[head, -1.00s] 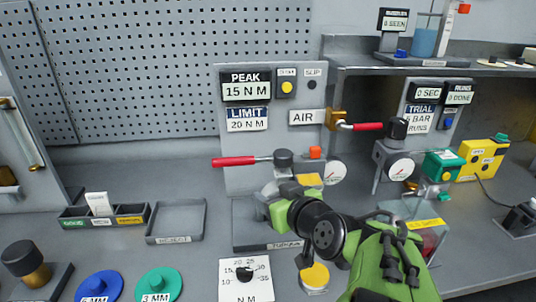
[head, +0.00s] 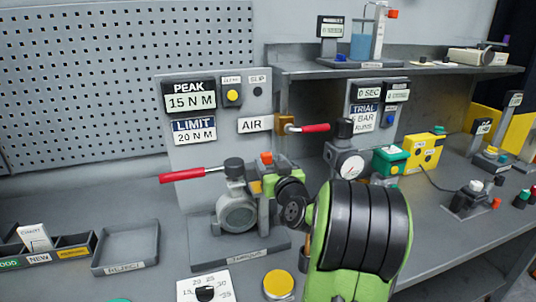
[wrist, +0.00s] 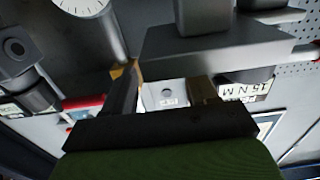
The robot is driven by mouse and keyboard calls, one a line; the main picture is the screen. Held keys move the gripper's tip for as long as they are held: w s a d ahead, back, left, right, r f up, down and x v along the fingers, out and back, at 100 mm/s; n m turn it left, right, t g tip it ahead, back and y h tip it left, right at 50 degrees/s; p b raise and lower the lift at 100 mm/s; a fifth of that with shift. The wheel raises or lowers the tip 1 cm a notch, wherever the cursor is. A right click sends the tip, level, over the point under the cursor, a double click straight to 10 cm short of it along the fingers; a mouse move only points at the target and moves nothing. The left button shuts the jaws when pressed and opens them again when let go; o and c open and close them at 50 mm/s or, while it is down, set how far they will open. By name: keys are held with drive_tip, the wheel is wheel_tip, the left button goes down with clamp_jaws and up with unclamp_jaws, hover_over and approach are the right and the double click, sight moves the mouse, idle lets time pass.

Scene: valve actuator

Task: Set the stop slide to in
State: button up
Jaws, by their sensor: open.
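The valve fixture stands on a grey base (head: 236,250), with a round grey valve body (head: 237,214) and a red-handled lever (head: 195,173) pointing left. A small orange block (head: 266,158) sits on its right side; I cannot tell whether this is the stop slide, and no "in" mark is readable. My gripper (head: 263,181) is at the fixture's right side, just below the orange block, its fingers mostly hidden by my wrist. In the wrist view my gripper (wrist: 166,88) is open, with the panel's SLIP plate (wrist: 167,96) seen between its fingers. A large grey block (wrist: 225,45) is close beyond them.
The red AIR lever (head: 312,128) and a gauge (head: 350,166) are right of the fixture. A torque dial card (head: 187,290) and yellow-topped knob (head: 278,284) stand in front. The reject tray (head: 127,245) at left is empty. The shelf edge (head: 420,72) overhangs at right.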

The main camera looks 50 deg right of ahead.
sight(268, 159)
drive_tip(key=shift+x, duration=1.5)
clamp_jaws()
